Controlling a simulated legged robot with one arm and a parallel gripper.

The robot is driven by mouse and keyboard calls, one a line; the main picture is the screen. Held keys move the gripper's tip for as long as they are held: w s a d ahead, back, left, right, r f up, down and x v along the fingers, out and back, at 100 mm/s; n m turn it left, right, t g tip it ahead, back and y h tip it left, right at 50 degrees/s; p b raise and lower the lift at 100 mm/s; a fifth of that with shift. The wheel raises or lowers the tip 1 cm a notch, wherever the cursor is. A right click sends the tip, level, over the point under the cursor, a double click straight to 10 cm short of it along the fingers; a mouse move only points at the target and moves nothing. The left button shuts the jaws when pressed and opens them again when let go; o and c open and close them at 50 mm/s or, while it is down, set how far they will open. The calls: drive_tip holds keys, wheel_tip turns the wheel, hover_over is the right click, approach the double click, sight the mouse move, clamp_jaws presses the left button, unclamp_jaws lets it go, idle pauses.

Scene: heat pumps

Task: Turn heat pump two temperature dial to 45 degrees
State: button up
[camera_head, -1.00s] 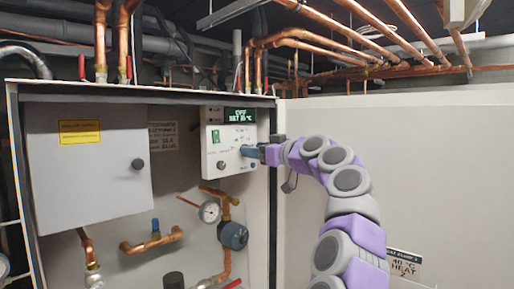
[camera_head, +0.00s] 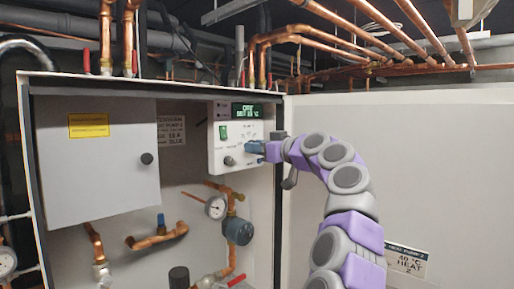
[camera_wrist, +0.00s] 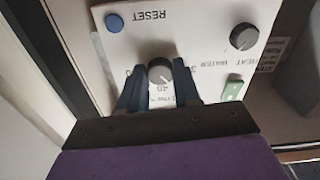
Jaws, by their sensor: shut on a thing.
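The white heat pump control panel (camera_head: 227,165) is mounted in the open cabinet, with a lit green display (camera_head: 246,110) whose lower line starts with SET; its digits are too small to read surely. My gripper (camera_head: 251,148) is at the panel's lower right. In the wrist view my gripper (camera_wrist: 158,88) has its two dark blue fingers on either side of the temperature dial (camera_wrist: 160,72), shut on it. The dial is a dark round knob with numbers printed around it, "40" below it in this view. The dial is hidden by the fingers in the head view.
A second dark knob (camera_wrist: 244,36), a blue RESET button (camera_wrist: 114,22) and a green switch (camera_wrist: 232,89) surround the dial. A grey door (camera_head: 98,165) is at left. A pressure gauge (camera_head: 215,207) and copper pipes are below the panel. The open white door (camera_head: 400,170) is at right.

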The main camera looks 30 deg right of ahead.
drive_tip(key=shift+r+m, duration=0.15)
drive_tip(key=shift+m, duration=0.15)
drive_tip(key=shift+m+p, duration=5.2)
drive_tip(key=shift+m, duration=2.4)
drive_tip(key=o, duration=0.9)
drive_tip(key=shift+s+d, duration=0.1)
drive_tip(key=shift+d, duration=0.1)
drive_tip(key=shift+o, duration=0.8)
drive_tip(key=shift+d+f, duration=0.2)
